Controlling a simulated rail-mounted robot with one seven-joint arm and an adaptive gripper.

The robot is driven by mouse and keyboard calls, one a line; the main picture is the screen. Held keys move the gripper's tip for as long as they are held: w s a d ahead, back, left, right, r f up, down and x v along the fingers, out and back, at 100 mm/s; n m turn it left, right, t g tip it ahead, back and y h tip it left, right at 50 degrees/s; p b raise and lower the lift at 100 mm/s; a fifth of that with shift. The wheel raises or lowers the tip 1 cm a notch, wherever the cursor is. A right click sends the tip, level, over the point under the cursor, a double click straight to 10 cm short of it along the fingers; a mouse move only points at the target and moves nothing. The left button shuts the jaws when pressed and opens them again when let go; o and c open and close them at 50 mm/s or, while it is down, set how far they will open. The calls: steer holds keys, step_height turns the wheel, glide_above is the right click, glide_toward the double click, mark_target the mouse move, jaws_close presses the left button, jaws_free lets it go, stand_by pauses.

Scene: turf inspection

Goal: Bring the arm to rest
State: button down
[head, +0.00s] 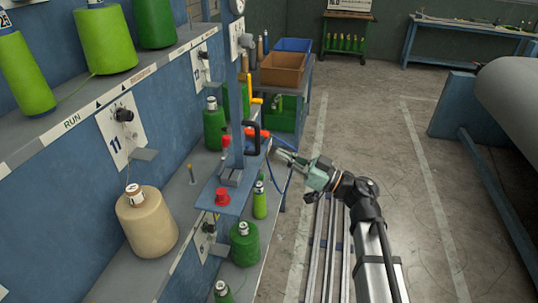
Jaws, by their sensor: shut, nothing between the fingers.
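My gripper (283,155) is in the head view at the end of my arm, right of the blue machine frame. My arm reaches up from the lower right, over the floor rails.
Green yarn cones (104,42) and a beige cone (147,222) stand on the shelves at left. A brown bin (286,69) and a green crate (285,112) stand behind the gripper. A large grey roll (513,95) is at right.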

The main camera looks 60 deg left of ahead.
steer(key=shift+w+d, duration=0.2)
steer(key=shift+d, duration=0.1)
stand_by(0.4)
